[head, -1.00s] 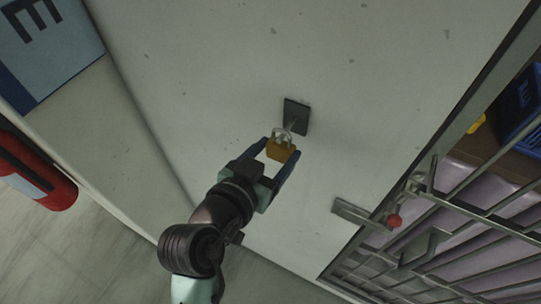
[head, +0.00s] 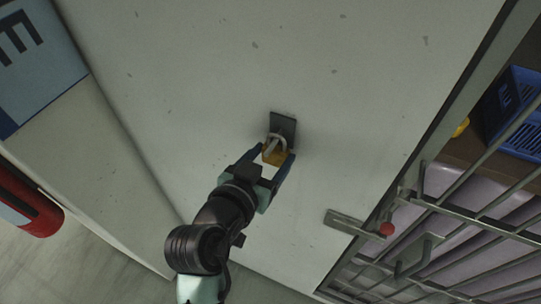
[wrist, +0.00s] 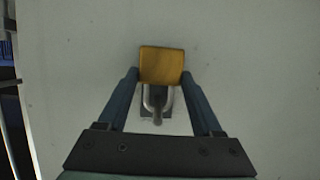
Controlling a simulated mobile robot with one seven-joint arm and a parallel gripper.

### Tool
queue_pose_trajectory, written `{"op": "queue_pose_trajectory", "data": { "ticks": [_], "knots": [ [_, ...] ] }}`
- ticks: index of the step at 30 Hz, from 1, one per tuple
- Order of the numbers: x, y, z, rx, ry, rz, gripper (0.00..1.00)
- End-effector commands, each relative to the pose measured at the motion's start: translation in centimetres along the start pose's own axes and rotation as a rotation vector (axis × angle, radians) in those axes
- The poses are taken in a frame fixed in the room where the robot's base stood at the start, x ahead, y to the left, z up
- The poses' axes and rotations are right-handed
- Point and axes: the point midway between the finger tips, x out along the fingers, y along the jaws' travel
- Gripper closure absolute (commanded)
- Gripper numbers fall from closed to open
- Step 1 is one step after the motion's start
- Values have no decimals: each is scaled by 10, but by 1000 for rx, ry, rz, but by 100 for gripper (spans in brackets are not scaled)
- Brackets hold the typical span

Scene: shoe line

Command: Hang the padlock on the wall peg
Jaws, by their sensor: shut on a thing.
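The padlock has a brass-yellow body (head: 275,157) and a silver shackle (head: 275,140). My gripper (head: 276,154) is shut on the body, a finger on each side. The dark peg plate (head: 284,124) is fixed on the pale wall, and the shackle overlaps its lower part in the head view. In the wrist view, the padlock body (wrist: 162,65) sits between my fingertips (wrist: 160,74). Its shackle lies over the peg and plate (wrist: 157,112). The peg shows inside the shackle's outline, but I cannot tell whether the shackle is around it.
A blue crate (head: 522,125) lies behind the bars. A red extinguisher (head: 35,205) and a blue sign (head: 35,60) are at the left. The wall around the peg is clear.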

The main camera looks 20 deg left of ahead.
Motion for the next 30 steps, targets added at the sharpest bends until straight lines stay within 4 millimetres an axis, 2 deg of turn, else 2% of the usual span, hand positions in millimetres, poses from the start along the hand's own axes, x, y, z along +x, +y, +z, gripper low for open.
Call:
{"op": "queue_pose_trajectory", "data": {
  "ticks": [10, 11, 16, 25, 30],
  "knots": [
    [0, 0, -1, 1, 3, 0, 100],
    [0, 0, -1, 1, 3, 0, 30],
    [0, 0, -1, 0, 2, 0, 0],
    [-2, 0, 1, 0, -1, 0, 0],
    [-19, -1, 3, -1, 1, -2, 0]
  ]
}}
